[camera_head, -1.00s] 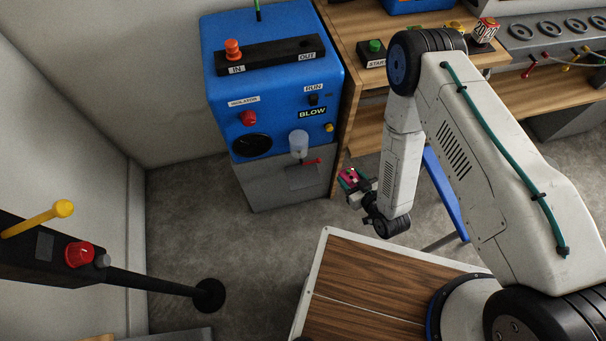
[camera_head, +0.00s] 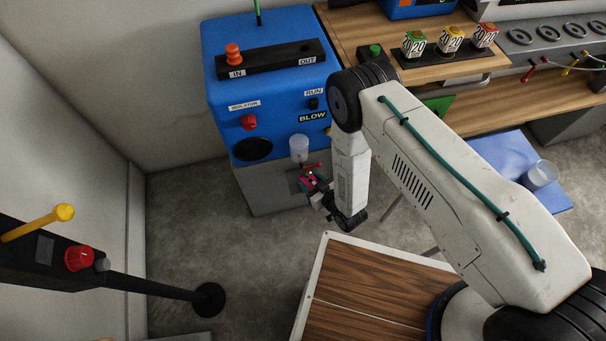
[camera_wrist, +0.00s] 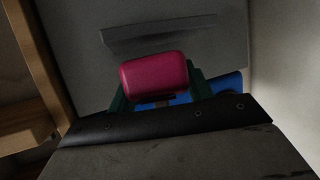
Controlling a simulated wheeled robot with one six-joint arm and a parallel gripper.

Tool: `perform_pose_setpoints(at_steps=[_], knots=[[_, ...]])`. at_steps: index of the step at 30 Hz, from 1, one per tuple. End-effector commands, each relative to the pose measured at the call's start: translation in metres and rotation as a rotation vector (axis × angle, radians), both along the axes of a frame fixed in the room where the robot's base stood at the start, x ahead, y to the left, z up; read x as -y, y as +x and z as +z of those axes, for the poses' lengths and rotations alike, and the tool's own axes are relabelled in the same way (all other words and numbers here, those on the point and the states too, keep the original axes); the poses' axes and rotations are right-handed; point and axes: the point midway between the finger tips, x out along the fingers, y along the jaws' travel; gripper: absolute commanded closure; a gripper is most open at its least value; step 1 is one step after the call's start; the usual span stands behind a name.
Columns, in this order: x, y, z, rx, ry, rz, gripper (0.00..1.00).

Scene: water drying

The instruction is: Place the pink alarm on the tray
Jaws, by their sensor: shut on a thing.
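The pink alarm (camera_wrist: 155,75) is a rounded pink block between the green fingers of my gripper (camera_wrist: 158,88) in the wrist view. My gripper is shut on it. In the head view the pink alarm (camera_head: 310,179) shows small at the end of my arm, in front of the lower grey part of the blue machine. A grey ledge (camera_wrist: 160,33) on a grey panel lies beyond the alarm in the wrist view. I cannot tell for sure which surface is the tray, or whether the alarm touches the panel.
The blue machine (camera_head: 265,90) has a whitish cup (camera_head: 299,148) on its front. A wooden bench (camera_head: 350,25) with several coloured blocks stands at the back right. A blue table (camera_head: 500,155) with a clear cup (camera_head: 541,175) is at right. A black post (camera_head: 150,284) is at left.

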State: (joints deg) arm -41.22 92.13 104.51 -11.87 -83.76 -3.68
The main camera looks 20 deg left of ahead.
Motion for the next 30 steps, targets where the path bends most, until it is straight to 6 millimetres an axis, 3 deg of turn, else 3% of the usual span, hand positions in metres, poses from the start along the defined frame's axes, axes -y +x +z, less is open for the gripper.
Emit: perform_pose_setpoints(at_steps=[10, 14, 25, 26, 27, 28, 30], knots=[[-0.037, 0.027, 0.001, 0.003, 0.002, 0.002, 0.76], [-0.036, 0.026, -0.014, 0.000, 0.000, 0.000, 0.80], [-0.035, 0.026, -0.018, 0.000, 0.000, 0.000, 0.80], [-0.035, 0.026, -0.018, -0.001, -0.001, 0.000, 0.47], [-0.035, 0.026, -0.018, 0.000, 0.000, 0.000, 0.35], [-0.035, 0.026, -0.018, 0.000, 0.000, 0.000, 0.28], [-0.035, 0.026, -0.018, 0.000, 0.000, 0.000, 0.28]])
